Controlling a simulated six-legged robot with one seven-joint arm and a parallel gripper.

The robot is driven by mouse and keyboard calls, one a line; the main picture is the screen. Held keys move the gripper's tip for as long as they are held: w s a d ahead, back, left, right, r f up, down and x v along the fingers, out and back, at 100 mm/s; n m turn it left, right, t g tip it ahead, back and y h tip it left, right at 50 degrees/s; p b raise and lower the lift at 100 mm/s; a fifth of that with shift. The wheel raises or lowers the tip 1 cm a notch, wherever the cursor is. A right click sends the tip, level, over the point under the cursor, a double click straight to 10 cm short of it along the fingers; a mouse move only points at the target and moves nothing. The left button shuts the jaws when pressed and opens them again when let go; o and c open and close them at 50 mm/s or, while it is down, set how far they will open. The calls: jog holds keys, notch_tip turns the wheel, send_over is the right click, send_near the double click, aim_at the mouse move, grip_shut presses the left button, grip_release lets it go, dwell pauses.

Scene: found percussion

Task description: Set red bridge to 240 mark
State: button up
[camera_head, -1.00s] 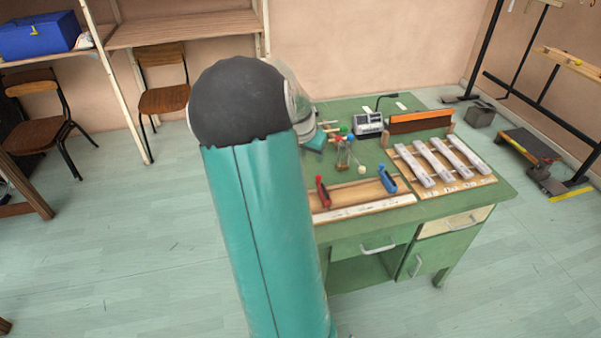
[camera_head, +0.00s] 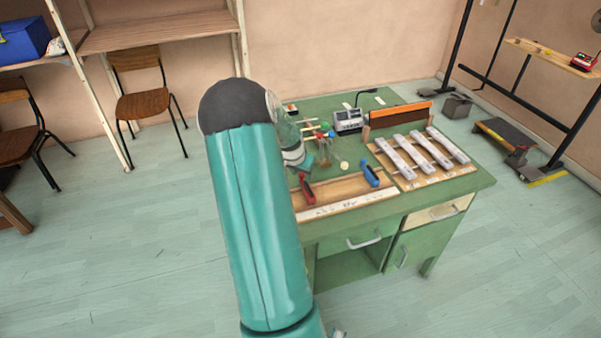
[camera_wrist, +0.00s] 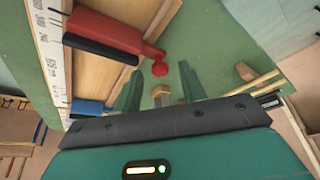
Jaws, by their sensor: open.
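The red bridge (camera_head: 306,188) stands at the left part of a wooden zither-like board (camera_head: 345,191) on the green desk. A white scale strip (camera_head: 346,204) runs along the board's front edge; its marks are too small to read. The blue bridge (camera_head: 371,175) stands further right on the board. In the wrist view, the red bridge (camera_wrist: 105,35) is at upper left, with its red round knob pointing towards the fingers, and the blue bridge (camera_wrist: 90,108) is below it. My gripper (camera_wrist: 160,78) is open and empty, its fingers beside the red bridge's knob end.
Behind the board stand mallets with coloured heads (camera_head: 325,150) and a grey device (camera_head: 348,120). A set of pale bars (camera_head: 422,152) lies to the right, with an orange-topped block (camera_head: 400,114) behind it. Open floor surrounds the green desk (camera_head: 465,183).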

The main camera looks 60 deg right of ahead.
jog(key=shift+f, duration=0.2)
jog(key=shift+d, duration=0.1)
jog(key=shift+c, duration=0.2)
grip_shut()
jog(key=shift+s+d, duration=1.9)
jog(key=shift+s, duration=0.05)
jog(key=shift+o, duration=0.2)
grip_release()
